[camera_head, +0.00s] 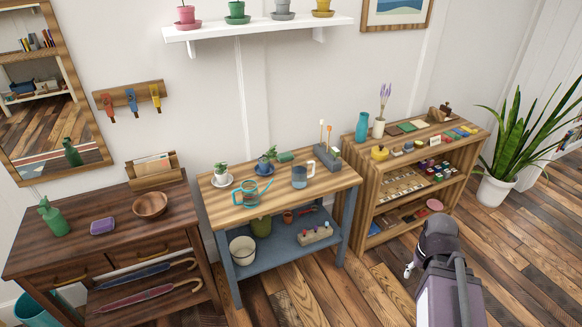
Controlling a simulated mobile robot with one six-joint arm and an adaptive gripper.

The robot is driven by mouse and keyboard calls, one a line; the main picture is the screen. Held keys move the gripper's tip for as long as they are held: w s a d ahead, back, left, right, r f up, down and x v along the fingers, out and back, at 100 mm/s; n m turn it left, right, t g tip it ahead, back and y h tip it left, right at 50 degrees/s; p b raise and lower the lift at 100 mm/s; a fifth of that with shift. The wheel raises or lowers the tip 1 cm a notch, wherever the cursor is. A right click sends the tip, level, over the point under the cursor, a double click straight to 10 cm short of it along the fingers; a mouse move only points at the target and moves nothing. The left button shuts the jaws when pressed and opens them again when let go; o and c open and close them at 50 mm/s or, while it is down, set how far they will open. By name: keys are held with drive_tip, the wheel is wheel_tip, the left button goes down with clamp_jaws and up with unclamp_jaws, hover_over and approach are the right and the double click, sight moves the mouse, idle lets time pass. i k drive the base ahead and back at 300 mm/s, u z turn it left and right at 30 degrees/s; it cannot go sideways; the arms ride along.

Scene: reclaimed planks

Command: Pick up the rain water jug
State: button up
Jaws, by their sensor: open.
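A clear jug with a handle and a bluish-grey lower part (299,179) stands upright on the wooden top of the potting bench (328,184), right of its middle. A teal watering can (249,194) stands to its left on the same top. My gripper (409,270) shows only in small part beside my dark arm at the lower right. It is open, well apart from the jug, over the floor in front of the shelf unit. Most of its fingers are hidden.
A dark sideboard (120,221) is at left. A shelf unit (457,137) stands at right. Plank floor (330,295) in front is clear.

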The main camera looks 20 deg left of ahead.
sight(299, 177)
drive_tip(key=u, duration=0.45)
drive_tip(key=i, duration=1.05)
drive_tip(key=u, duration=0.35)
